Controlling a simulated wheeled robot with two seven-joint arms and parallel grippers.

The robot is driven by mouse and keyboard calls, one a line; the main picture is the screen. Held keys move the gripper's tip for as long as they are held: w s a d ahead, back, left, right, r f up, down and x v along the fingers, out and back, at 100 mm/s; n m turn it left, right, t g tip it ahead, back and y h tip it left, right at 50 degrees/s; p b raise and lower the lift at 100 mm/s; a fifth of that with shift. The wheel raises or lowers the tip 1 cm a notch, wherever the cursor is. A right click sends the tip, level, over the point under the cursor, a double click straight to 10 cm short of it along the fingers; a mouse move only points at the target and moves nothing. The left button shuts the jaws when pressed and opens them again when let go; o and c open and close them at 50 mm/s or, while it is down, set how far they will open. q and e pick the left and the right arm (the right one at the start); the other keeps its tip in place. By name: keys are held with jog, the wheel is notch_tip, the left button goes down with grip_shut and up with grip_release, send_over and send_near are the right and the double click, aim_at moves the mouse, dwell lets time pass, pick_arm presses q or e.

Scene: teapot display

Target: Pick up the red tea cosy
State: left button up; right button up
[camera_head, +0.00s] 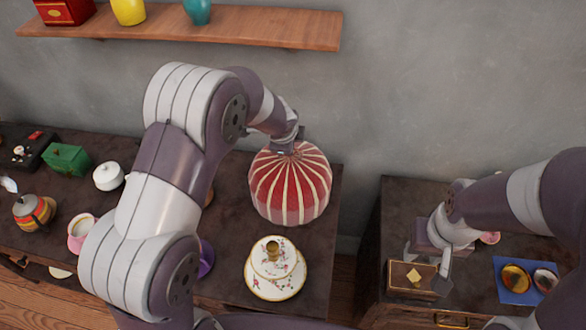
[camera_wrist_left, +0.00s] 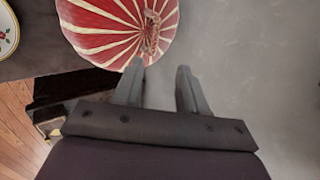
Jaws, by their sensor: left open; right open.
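The red tea cosy (camera_head: 290,185), with cream stripes, stands on the right end of the long dark cabinet. In the left wrist view the cosy (camera_wrist_left: 110,22) shows from above, with a twisted cord loop (camera_wrist_left: 151,36) on its top. My left gripper (camera_head: 287,145) is at the top of the cosy; its fingers are mostly hidden in the head view. In the left wrist view the left gripper (camera_wrist_left: 158,72) is open, with nothing visible between its fingers and the loop ahead of them. My right gripper (camera_head: 428,258) is open at a small wooden box (camera_head: 397,280).
A floral plate with a lidded dish (camera_head: 273,258) stands in front of the cosy. A white lidded pot (camera_head: 108,176), green box (camera_head: 66,159) and striped pot (camera_head: 33,211) stand left. A blue mat (camera_head: 515,296) lies right. A shelf (camera_head: 230,27) hangs above; a gap separates the cabinets.

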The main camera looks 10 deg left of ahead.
aim_at(290, 159)
pick_arm(q)
jog(key=x, duration=1)
jog(key=shift+s+a+f, duration=0.2)
jog(key=shift+s+a, duration=0.05)
jog(key=shift+s, duration=0.1)
jog(key=shift+s+a, duration=0.1)
jog(key=shift+c, duration=0.9)
jog(key=shift+r, duration=0.1)
grip_shut()
